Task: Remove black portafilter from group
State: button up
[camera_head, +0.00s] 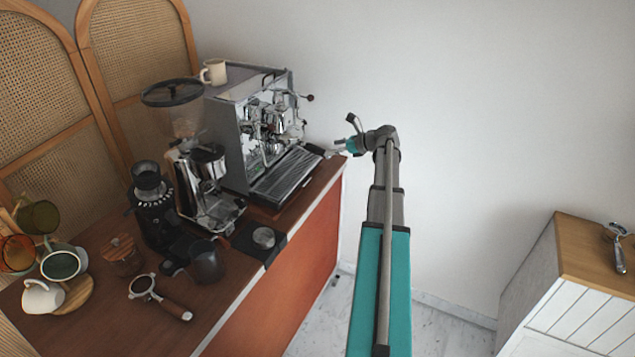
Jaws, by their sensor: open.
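The espresso machine (228,140) stands on the wooden counter, with its chrome group (268,118) facing right, above the drip tray (287,175). A short black shape (316,149), which looks like the black portafilter's handle, shows at the machine's front right. Its basket and its joint with the group are too small to make out. My gripper (335,149) is open, just right of this black shape, at about the same height in the picture. I cannot tell whether they touch. My arm reaches up from the bottom of the view.
A grinder (205,180) stands left of the machine. A wooden-handled portafilter (160,296) lies on the counter (225,312). A mug (214,72) sits on the machine. Another portafilter (618,248) lies on the right cabinet (585,236). Floor between counter and cabinet is clear.

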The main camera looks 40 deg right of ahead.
aim_at(321, 149)
jog(key=shift+b+x, duration=0.85)
jog(key=shift+x, duration=1.7)
jog(key=shift+w+f, duration=0.1)
jog(key=shift+w, duration=0.15)
grip_shut()
